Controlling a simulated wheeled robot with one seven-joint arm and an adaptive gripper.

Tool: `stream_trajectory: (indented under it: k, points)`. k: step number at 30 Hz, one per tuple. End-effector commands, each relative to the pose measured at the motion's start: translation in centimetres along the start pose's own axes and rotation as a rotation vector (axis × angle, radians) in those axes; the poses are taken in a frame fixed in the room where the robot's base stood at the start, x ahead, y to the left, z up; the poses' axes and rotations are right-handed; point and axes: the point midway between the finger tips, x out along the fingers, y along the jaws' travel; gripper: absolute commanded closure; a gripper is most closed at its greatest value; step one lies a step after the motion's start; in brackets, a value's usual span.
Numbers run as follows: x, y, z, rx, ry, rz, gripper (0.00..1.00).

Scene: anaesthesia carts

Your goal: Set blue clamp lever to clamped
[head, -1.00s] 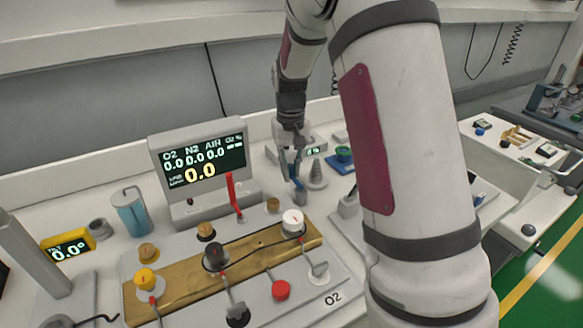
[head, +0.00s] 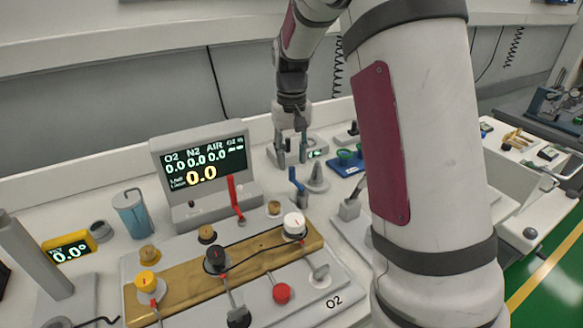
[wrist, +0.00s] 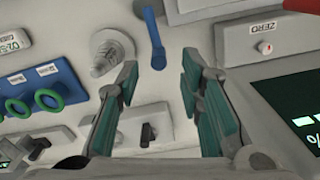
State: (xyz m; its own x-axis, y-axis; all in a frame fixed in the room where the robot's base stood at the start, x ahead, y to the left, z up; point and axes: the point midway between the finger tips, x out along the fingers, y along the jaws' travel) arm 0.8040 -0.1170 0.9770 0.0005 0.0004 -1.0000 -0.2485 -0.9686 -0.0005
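The blue clamp lever (head: 294,177) stands on the worktop, right of the display and close to a grey stepped cone (head: 317,180). In the wrist view the blue lever (wrist: 154,38) shows at the top, ahead of the gap between the fingers, with the cone (wrist: 113,50) to its left. My gripper (head: 291,160) is above and behind the lever in the head view. In the wrist view my gripper (wrist: 159,80) is open, with nothing between its green-padded fingers. The fingers look clear of the lever. I see no label giving the lever's setting.
The gas display (head: 203,167) stands left of the lever, with a red lever (head: 234,195) in front. A panel with knobs on a brass bar (head: 190,273) lies nearer. A blue block with green rings (head: 346,163) is to the right.

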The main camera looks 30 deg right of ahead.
Motion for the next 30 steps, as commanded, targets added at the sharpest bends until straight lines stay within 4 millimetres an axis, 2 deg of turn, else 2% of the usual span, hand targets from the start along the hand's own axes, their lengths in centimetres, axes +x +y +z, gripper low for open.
stream_trajectory:
  k: [1, 6, 12, 30]
  points:
    - [-1.2, 0.0, -0.1, 0.000, 0.005, -0.001, 0.66]
    - [-4.4, 0.0, -0.1, -0.001, 0.004, -0.001, 0.66]
    - [-6.6, 0.0, -0.1, -0.002, 0.002, 0.000, 0.66]
    - [-7.1, -0.1, 0.0, -0.001, 0.000, 0.000, 0.66]
